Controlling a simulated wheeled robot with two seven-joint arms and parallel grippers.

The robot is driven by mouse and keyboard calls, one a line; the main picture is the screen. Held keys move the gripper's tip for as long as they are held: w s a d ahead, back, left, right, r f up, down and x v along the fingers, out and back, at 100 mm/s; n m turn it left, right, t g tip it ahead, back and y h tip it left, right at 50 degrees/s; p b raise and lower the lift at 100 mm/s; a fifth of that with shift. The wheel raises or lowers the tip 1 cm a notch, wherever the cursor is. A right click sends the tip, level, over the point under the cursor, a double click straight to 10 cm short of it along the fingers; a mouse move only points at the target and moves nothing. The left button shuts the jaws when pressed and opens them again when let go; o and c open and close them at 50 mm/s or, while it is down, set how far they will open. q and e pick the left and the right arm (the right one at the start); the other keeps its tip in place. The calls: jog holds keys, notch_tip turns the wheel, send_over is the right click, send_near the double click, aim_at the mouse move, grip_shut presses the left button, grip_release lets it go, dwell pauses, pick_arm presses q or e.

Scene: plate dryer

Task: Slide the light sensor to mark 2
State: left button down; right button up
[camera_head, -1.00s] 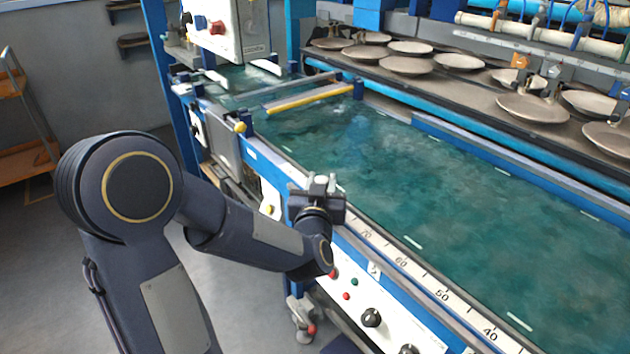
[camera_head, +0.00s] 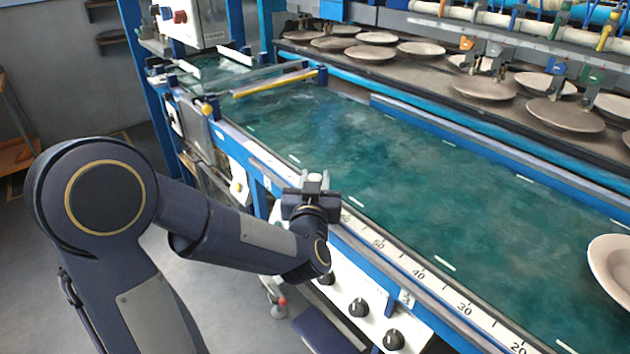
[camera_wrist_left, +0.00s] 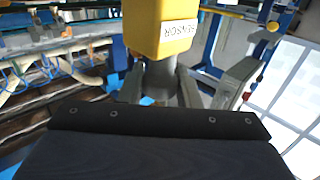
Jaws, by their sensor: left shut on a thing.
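The light sensor is a yellow box (camera_wrist_left: 165,28) labelled "SENSOR" at the top middle of the left wrist view, with a grey neck below it. My left gripper (camera_wrist_left: 160,88) is shut on this sensor, its grey fingers either side of the neck. The sensor is mostly hidden there by the gripper. A small white mark tag (camera_head: 406,298) hangs on the blue rail below the scale; its number is too small to read.
The green belt (camera_head: 420,200) lies beyond the rail. A pale plate (camera_head: 612,265) is on it at the right edge. Several plates stand on the rack behind. Below the rail is a white panel with black knobs (camera_head: 359,307). The rail to the right is clear.

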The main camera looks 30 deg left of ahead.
pick_arm(q)
jog(key=c, duration=1.1)
grip_release()
jog(key=shift+s, duration=0.1)
jog(key=v, duration=0.7)
jog(key=shift+s+d, duration=0.15)
jog(key=shift+s, duration=0.1)
